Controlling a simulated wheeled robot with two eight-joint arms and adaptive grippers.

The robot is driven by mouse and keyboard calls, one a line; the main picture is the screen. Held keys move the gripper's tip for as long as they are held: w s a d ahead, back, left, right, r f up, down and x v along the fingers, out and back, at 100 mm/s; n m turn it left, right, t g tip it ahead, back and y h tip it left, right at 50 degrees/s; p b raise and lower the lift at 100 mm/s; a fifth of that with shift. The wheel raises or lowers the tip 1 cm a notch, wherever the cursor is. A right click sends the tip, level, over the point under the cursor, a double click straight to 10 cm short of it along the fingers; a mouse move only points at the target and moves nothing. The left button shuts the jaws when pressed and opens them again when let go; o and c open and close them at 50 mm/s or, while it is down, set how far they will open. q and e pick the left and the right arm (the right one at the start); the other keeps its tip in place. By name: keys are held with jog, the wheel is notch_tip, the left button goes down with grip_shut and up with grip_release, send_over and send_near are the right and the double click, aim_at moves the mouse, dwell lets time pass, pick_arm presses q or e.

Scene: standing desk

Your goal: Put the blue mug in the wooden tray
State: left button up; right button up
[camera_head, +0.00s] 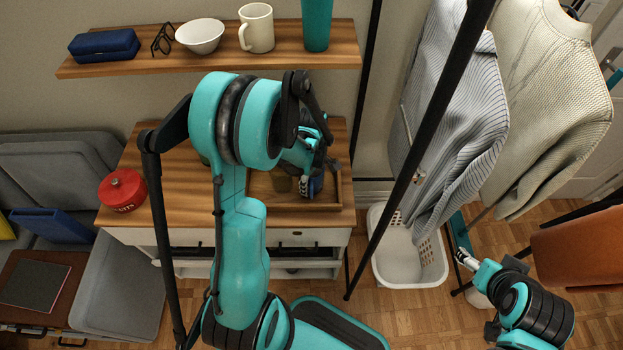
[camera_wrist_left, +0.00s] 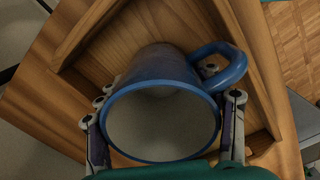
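The blue mug (camera_wrist_left: 165,75) has a dark blue outside, a pale inside and a handle towards the upper right in the left wrist view. It is within the walls of the wooden tray (camera_wrist_left: 95,30); I cannot tell whether its base touches the floor. My left gripper (camera_wrist_left: 165,125) has a finger against each side of the mug. In the head view the left gripper (camera_head: 312,186) is low over the tray (camera_head: 292,206), and the mug (camera_head: 318,184) is mostly hidden by it. My right gripper (camera_head: 464,257) is at the lower right, away from the desk, its fingers too small to judge.
The shelf (camera_head: 200,63) above holds a blue case (camera_head: 104,45), glasses (camera_head: 163,40), a white bowl (camera_head: 200,36), a white mug (camera_head: 257,28) and a teal cup (camera_head: 317,25). A laundry basket (camera_head: 405,262) stands right of the desk.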

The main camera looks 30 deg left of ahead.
pick_arm(q)
jog(key=shift+o, duration=0.2)
jog(key=shift+r, duration=0.1)
jog(key=shift+r, duration=0.2)
notch_tip(320, 180, up, 11)
jog(key=p, duration=0.5)
jog(key=s+d+r+m+t, duration=0.7)
jog(key=s+d+r+m, duration=0.3)
jog(key=m, duration=0.9)
notch_tip(320, 180, up, 2)
jog(key=shift+s+d, duration=0.3)
jog(key=shift+d, duration=0.45)
